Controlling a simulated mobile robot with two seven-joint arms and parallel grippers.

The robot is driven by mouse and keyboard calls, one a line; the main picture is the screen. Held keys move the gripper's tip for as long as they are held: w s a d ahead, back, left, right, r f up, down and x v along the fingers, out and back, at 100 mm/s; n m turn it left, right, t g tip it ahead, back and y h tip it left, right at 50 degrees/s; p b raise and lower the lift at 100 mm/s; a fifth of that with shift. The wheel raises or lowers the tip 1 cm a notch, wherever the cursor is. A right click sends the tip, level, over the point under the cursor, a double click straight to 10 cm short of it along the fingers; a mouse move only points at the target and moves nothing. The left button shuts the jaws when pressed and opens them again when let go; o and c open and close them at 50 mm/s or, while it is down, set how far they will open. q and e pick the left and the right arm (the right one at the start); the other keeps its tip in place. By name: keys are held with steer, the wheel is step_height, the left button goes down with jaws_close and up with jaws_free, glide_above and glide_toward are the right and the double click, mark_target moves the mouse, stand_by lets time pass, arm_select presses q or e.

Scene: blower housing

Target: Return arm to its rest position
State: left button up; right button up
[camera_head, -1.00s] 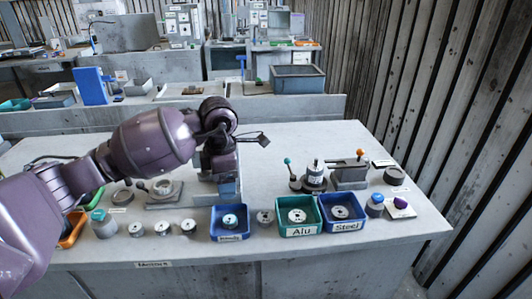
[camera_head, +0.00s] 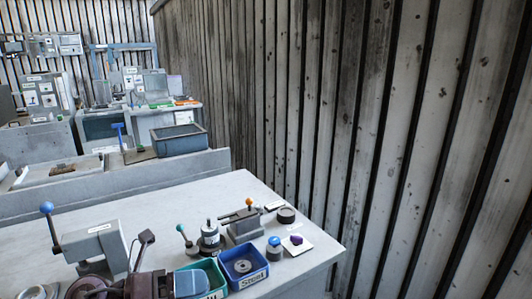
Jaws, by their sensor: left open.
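My right gripper is out of view.
The blue bin (camera_head: 263,271) labelled Steel holds a metal part. Behind are a grey fixture with an orange knob (camera_head: 243,226) and a teal-knobbed device (camera_head: 209,238). A blue-knobbed lever machine (camera_head: 95,246) stands left. A slatted wall (camera_head: 400,140) lies right.

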arm_select(q)
steer(key=w+a+n+t+y, duration=0.1)
steer(key=a+n+t+y, duration=0.6)
steer(key=n, duration=0.5)
steer(key=a+n+t+y, duration=0.4)
steer(key=n+t+y, duration=0.3)
steer(key=n, duration=0.6)
steer(key=s+a+f+n+g+y, duration=0.4)
steer(key=s+a+f+n+y, duration=0.15)
steer(key=f+n, duration=0.4)
steer(key=s+d+f+n+g+h, duration=0.1)
steer(key=s+f+n+g, duration=0.2)
steer(key=s+f+g, duration=0.45)
steer(key=s+f+n+g+h, duration=0.15)
steer(key=s+f+g, duration=0.3)
steer(key=s, duration=0.65)
steer(key=w+f+t, duration=0.7)
steer(key=f+t, duration=0.1)
steer(key=f, duration=0.2)
steer(key=shift+w, duration=0.2)
steer(key=shift+f, duration=0.1)
